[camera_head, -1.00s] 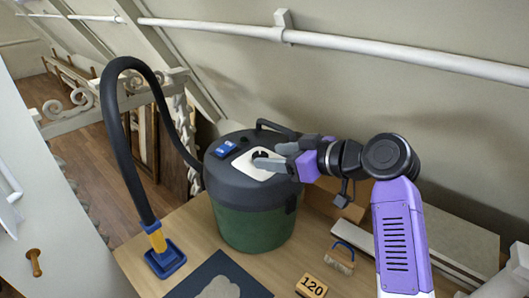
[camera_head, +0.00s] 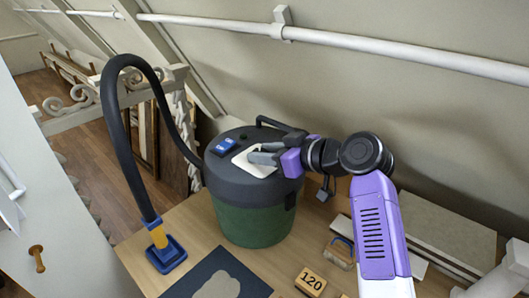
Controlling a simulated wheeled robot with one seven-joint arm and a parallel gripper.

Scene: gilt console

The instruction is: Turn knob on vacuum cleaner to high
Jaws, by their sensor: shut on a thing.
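The vacuum cleaner (camera_head: 250,220) stands on the wooden table, with a green drum and a dark grey lid. A white plate (camera_head: 241,163) on the lid surrounds the knob, which is mostly hidden by my fingers, so its setting cannot be read. A blue switch (camera_head: 222,147) sits on the lid to the left of the plate. My gripper (camera_head: 259,155) reaches in from the right, its grey fingers low over the white plate and shut on the knob.
A black hose (camera_head: 112,110) arches from the vacuum to a blue floor nozzle (camera_head: 166,253). A dark mat (camera_head: 215,278), a block marked 120 (camera_head: 311,281) and a wooden-handled brush (camera_head: 339,252) lie in front. A white wall pipe (camera_head: 400,55) runs behind.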

